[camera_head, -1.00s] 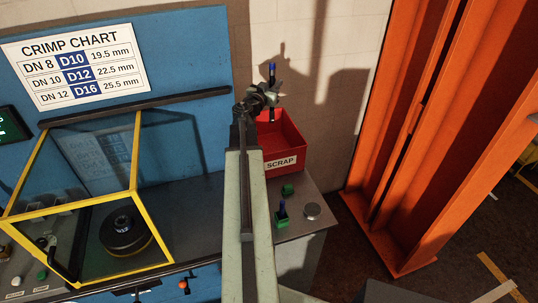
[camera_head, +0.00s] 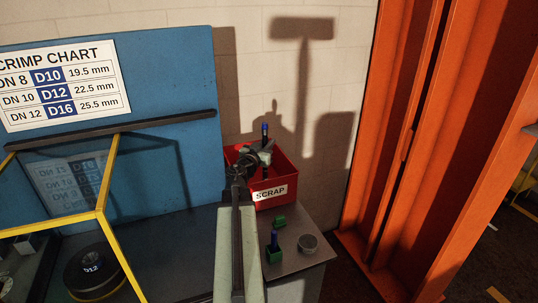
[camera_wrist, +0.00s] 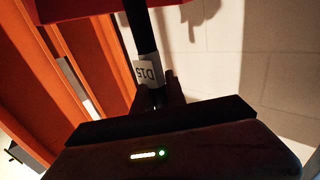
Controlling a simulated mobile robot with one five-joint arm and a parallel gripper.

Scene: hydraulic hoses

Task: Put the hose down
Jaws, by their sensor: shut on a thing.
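My gripper (camera_head: 262,156) is shut on a dark hose (camera_head: 265,141), which stands roughly upright in the jaws with a blue end at its top. The gripper and hose show in front of or over the red scrap bin (camera_head: 285,190); the head view does not settle which. In the wrist view the black hose (camera_wrist: 139,25) runs up from between the fingers and carries a white printed label (camera_wrist: 148,72). My gripper (camera_wrist: 160,98) hides the hose's held part. A red surface, likely the bin (camera_wrist: 80,8), crosses the top of that view.
A yellow-framed guard (camera_head: 107,190) is at left. An orange steel column (camera_head: 410,130) stands at right.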

